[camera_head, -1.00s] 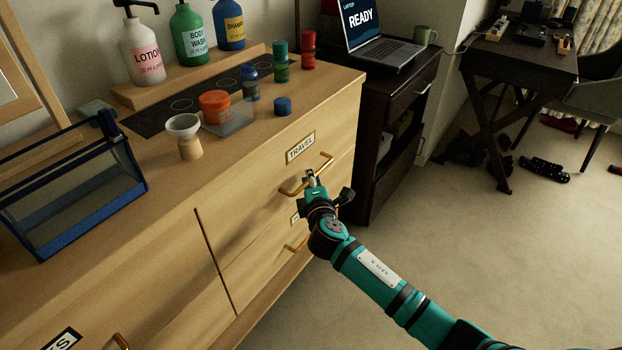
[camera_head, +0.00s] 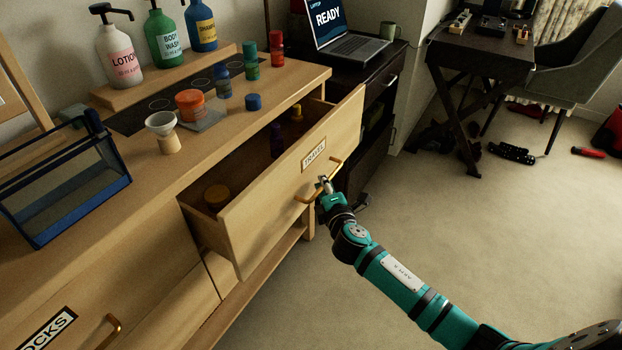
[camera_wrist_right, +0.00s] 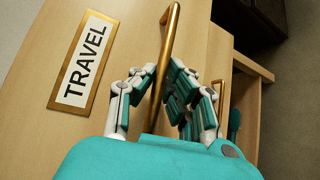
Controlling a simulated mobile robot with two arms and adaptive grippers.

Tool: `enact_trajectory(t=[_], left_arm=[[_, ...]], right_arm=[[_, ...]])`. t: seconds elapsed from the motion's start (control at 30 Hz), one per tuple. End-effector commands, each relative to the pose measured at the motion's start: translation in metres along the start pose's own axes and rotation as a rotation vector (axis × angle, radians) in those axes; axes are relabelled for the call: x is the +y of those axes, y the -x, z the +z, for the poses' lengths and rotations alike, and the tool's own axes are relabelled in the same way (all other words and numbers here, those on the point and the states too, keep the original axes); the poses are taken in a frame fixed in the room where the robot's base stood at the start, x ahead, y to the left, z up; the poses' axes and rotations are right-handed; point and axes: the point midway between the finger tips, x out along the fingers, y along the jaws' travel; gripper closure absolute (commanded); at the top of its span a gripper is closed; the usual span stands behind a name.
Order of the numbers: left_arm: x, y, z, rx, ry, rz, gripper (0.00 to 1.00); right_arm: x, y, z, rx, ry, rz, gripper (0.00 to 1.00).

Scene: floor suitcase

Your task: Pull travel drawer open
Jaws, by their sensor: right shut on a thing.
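The travel drawer (camera_head: 287,190) is a light wood drawer standing well out from the dresser, with a brass-framed TRAVEL label (camera_head: 313,154) on its front. Its brass handle (camera_head: 337,165) is a bar across the front. My right gripper (camera_head: 326,186) is shut on this handle. In the right wrist view the handle (camera_wrist_right: 172,38) runs between the fingers of my gripper (camera_wrist_right: 160,95), beside the label (camera_wrist_right: 83,60). My left gripper is not in view.
A dark cabinet with a laptop (camera_head: 345,40) stands close behind the drawer's right end. The carpet (camera_head: 480,230) at right is mostly clear.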

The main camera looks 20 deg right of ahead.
Motion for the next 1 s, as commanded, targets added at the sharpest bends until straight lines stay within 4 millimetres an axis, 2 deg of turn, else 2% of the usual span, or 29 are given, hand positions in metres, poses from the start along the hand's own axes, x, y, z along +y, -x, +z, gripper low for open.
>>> enact_trajectory(t=[0.2, 0.43, 0.7, 1.0], left_arm=[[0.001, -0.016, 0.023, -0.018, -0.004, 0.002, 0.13], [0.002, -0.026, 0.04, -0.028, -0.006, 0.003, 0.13], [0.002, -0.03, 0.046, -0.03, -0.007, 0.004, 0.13], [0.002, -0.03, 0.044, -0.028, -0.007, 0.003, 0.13]], right_arm=[[-0.005, 0.028, 0.028, 0.001, 0.005, 0.002, 1.0], [-0.015, 0.058, 0.058, 0.0, 0.006, 0.001, 1.0], [-0.025, 0.091, 0.091, 0.0, 0.005, 0.002, 1.0], [-0.032, 0.116, 0.117, -0.001, 0.005, 0.005, 1.0]])
